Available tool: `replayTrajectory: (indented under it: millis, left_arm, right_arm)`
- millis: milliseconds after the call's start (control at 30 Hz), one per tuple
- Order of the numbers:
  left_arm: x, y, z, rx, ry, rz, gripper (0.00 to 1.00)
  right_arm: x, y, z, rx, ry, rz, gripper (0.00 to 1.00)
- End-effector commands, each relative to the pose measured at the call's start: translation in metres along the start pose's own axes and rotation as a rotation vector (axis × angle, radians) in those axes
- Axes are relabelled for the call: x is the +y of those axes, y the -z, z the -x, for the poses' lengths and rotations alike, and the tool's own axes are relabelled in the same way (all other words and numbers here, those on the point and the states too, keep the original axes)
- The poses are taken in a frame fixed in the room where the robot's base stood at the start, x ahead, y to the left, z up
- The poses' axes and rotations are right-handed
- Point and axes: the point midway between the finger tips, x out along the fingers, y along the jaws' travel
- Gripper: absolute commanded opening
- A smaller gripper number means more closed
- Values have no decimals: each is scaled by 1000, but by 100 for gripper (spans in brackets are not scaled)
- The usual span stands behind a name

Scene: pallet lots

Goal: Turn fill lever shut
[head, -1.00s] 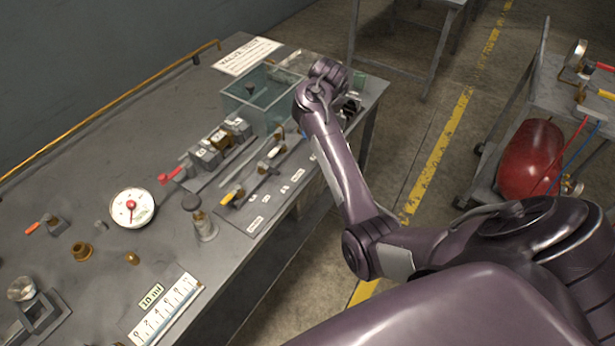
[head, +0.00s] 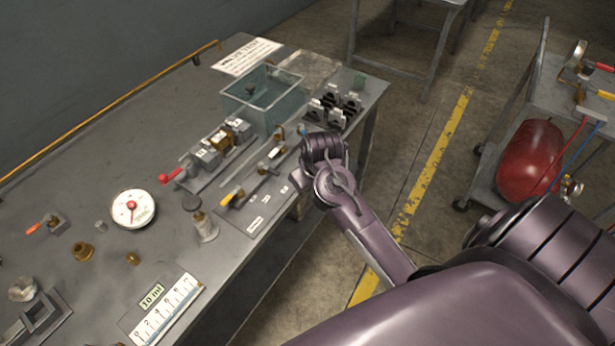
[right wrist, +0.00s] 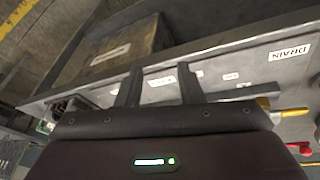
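The valve panel lies along the front edge of the bench, with a yellow-handled lever (head: 232,196) at its left end and a grey-and-brass valve (head: 275,153) farther right. I cannot tell which lever is the fill one, as most labels are too small to read. In the right wrist view a label reads DRAIN (right wrist: 290,53), near the yellow handle (right wrist: 292,112). My right gripper (right wrist: 158,78) is open, its two fingers apart in front of the panel edge, with a small white label between them. In the head view my right wrist hides the fingers and the panel's right end. My left gripper is not in view.
A clear tank (head: 262,105) stands behind the panel. A red lever (head: 172,175), a round gauge (head: 132,208) and a ruler card (head: 165,308) are to the left. Black clips (head: 335,110) stand near the right corner. A cart with a red cylinder (head: 530,160) stands off to the right.

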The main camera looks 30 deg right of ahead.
Motion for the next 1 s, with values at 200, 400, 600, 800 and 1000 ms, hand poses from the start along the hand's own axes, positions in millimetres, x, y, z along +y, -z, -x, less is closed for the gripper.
replayTrajectory:
  millis: [200, 400, 600, 800, 1000]
  left_arm:
    - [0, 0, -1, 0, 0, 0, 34]
    - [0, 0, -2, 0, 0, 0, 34]
    - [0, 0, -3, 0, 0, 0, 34]
    - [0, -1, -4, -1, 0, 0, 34]
    - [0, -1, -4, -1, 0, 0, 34]
  right_arm:
    - [-27, -36, -9, -14, 12, 43, 34]
    - [-50, -66, -21, -24, 30, 73, 34]
    - [-71, -94, -41, -35, 52, 96, 34]
    - [-84, -112, -61, -43, 67, 107, 34]
    - [-91, -121, -70, -45, 77, 112, 34]
